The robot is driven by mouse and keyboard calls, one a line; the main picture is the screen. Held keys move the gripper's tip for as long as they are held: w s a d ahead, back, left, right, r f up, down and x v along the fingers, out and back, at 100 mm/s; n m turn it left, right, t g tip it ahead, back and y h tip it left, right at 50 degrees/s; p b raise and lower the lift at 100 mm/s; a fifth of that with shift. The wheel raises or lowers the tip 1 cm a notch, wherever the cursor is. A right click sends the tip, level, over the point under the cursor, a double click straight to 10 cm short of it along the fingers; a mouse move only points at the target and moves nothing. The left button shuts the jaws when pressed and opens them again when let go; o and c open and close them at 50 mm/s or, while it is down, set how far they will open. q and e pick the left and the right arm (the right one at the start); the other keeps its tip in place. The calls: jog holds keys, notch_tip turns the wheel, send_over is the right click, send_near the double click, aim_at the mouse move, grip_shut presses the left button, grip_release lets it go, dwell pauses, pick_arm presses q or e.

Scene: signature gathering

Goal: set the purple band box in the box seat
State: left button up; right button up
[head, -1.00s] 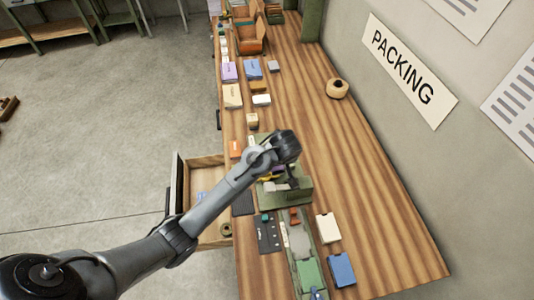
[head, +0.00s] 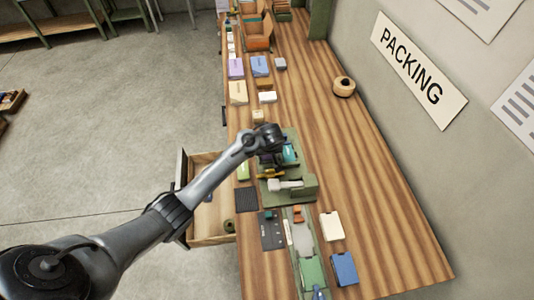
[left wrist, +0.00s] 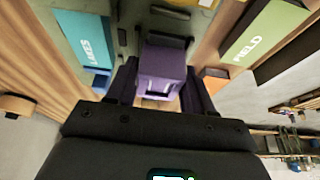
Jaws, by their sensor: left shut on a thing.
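The purple band box (left wrist: 160,68) is between my left gripper's dark fingers in the left wrist view. My left gripper (left wrist: 155,90) is shut on it. In the head view the left gripper (head: 270,158) is over the far part of the green fixture (head: 306,187), and the purple box is hidden there. In the left wrist view, dark raised bars (left wrist: 168,40) lie on the green surface just beyond the box. I cannot tell whether they belong to the box seat, or whether the box touches anything. My right gripper is not in view.
A teal-labelled LAKES box (left wrist: 85,45) is left of the held box and a green FIELD box (left wrist: 262,35) right of it. An open drawer (head: 213,240) juts out on the left. Several boxes line the table's far left. The table's right side is mostly clear.

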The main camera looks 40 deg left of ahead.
pick_arm(q)
jog(key=shift+f, duration=0.65)
jog(key=shift+f, duration=0.1)
jog(key=shift+f, duration=0.1)
jog(key=o, duration=1.1)
jog(key=shift+c, duration=0.2)
